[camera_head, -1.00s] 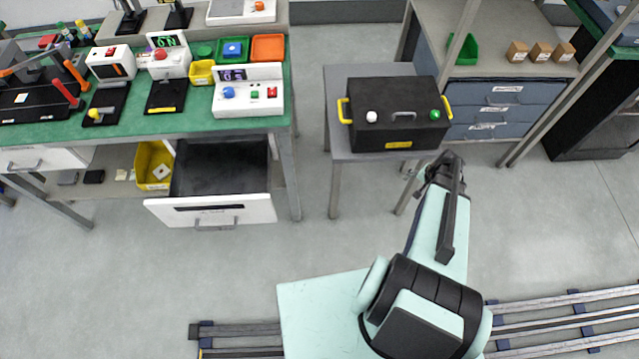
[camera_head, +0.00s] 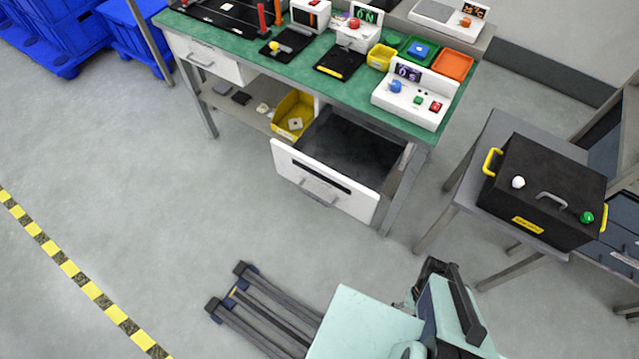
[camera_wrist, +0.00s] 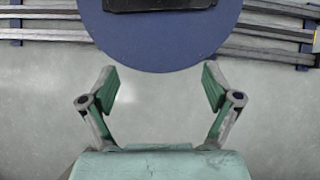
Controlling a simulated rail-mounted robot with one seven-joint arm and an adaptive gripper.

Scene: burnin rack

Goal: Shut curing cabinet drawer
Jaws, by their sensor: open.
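An open drawer (camera_head: 325,190) with a white front, a dark slot and a grey handle (camera_head: 318,192) sticks out from under the green-topped workbench. Its dark inside looks empty. I cannot tell from any label whether it is the curing cabinet drawer. My gripper (camera_wrist: 160,72) is open and empty in the wrist view, its two green fingers spread wide. The wrist view shows no drawer, only my own body and floor. In the head view my arm is folded at the bottom, well apart from the drawer, and the fingers cannot be made out.
A shut white drawer (camera_head: 205,58) is at the bench's left. A yellow bin (camera_head: 293,115) stands beside the open drawer. A black box with yellow handles (camera_head: 545,190) sits on a grey table (camera_head: 468,190) at right. The floor (camera_head: 200,200) before the drawer is clear.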

